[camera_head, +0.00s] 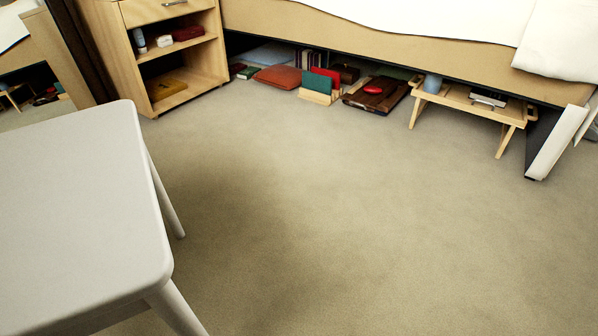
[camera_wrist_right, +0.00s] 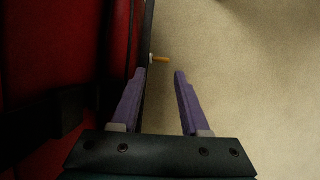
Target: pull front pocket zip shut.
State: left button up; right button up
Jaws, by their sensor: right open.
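In the right wrist view a dark red suitcase (camera_wrist_right: 45,50) fills the left side, with dark trim along its edge. A small orange tab, which looks like the zip pull (camera_wrist_right: 160,59), sticks out to the right from that edge on a pale base. My right gripper (camera_wrist_right: 160,73) is open, its two purple fingers pointing at the tab. The tab lies just past the fingertips, in line with the gap; I cannot tell how far apart in depth. The left finger is close beside the suitcase edge. The head view shows neither the suitcase nor either gripper.
In the head view a white stool (camera_head: 75,200) stands at the left. A wooden bedside cabinet (camera_head: 150,60) and a bed (camera_head: 400,38) are at the back. A small tray table (camera_head: 470,103) and several items sit under the bed. The carpet (camera_head: 370,220) is clear.

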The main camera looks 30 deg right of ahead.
jog(key=f+b, duration=0.1)
jog(key=w+a+f+b, duration=0.1)
jog(key=shift+w+a+f+b, duration=0.35)
jog(key=shift+f+b, duration=0.05)
grip_shut()
dwell(1.3)
